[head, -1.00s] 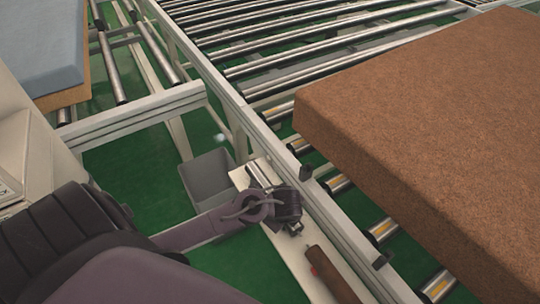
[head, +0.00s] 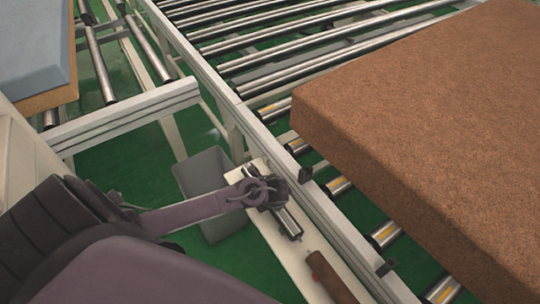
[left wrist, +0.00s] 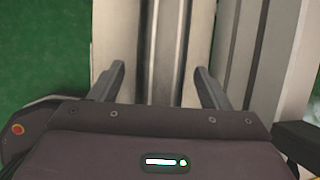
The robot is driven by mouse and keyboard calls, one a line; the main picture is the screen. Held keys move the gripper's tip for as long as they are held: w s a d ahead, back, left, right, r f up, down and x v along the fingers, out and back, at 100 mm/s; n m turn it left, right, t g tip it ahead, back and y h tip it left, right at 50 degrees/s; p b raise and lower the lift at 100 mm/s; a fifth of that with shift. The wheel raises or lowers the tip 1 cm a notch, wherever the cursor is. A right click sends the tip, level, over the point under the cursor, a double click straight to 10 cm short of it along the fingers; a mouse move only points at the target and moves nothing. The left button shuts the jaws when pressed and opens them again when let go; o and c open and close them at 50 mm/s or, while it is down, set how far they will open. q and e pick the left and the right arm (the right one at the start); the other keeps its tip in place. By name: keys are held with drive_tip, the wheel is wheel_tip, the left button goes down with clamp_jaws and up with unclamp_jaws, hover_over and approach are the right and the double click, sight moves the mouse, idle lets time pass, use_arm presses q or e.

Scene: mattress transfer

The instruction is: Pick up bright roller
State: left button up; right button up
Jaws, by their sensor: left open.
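The bright roller (head: 288,221) is a shiny metal cylinder lying on a narrow white shelf (head: 290,250) beside the conveyor frame. My left gripper (head: 270,193) is over its middle to far part and hides some of it in the head view. In the left wrist view the bright roller (left wrist: 164,50) runs lengthwise between the two spread fingers of my left gripper (left wrist: 160,72). The fingers are open, with a gap on each side of the roller. I cannot tell how high they are above the shelf. My right gripper is not in view.
A brown roller (head: 330,277) lies nearer on the same shelf. A grey bin (head: 204,178) stands on the green floor beside the shelf. The conveyor's side rail (head: 325,215) runs close along the right, and a large brown mattress block (head: 430,130) rests on the conveyor rollers.

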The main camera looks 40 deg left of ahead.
use_arm(q)
drive_tip(key=c, duration=1.4)
drive_tip(key=shift+w+r, duration=0.1)
drive_tip(key=shift+c, duration=0.5)
